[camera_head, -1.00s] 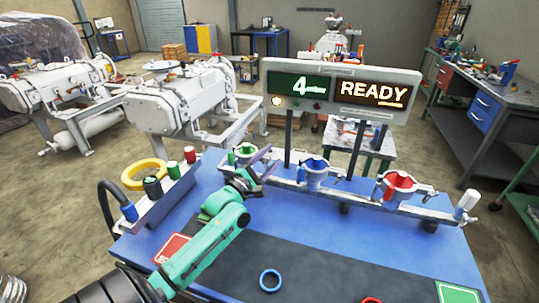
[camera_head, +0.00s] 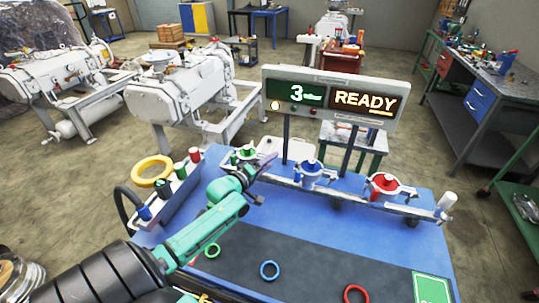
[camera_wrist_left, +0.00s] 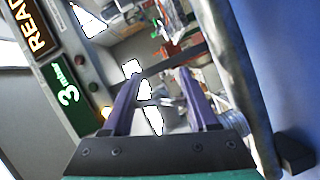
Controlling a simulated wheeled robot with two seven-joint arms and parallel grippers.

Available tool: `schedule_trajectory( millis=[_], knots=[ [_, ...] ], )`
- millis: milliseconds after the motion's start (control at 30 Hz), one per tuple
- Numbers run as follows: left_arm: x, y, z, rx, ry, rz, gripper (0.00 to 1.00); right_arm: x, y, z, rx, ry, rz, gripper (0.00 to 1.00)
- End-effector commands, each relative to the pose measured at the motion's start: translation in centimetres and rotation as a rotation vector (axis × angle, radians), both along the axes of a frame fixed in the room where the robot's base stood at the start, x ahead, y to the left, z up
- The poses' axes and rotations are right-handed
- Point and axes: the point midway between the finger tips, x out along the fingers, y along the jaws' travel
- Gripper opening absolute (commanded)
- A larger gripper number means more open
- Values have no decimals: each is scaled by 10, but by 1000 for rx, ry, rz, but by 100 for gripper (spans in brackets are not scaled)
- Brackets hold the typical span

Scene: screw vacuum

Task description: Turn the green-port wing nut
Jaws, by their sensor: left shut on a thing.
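The green port (camera_head: 243,153) is at the left end of the silver manifold rail on the blue table. My left gripper (camera_head: 264,178), with purple fingers, is just right of this port. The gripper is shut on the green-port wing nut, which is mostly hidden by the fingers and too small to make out. The display panel (camera_head: 335,97) reads 3 and READY. My right gripper is not in view.
The blue port (camera_head: 312,172) and red port (camera_head: 383,187) stand further right on the rail. Green (camera_head: 212,251), blue (camera_head: 269,270) and red (camera_head: 356,294) rings lie on the dark mat. A yellow ring (camera_head: 152,171) and small capped bottles are at the left rack.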

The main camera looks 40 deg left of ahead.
Motion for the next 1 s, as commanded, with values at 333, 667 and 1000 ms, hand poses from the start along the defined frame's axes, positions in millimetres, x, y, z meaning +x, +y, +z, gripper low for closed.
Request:
schedule_trajectory(
  millis=[333,667,1000],
  knots=[
    [-1,0,-2,133,52,0,4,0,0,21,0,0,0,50],
    [-1,0,-4,156,60,0,4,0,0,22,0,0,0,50],
    [-1,0,-4,155,57,0,90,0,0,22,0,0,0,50]
  ],
)
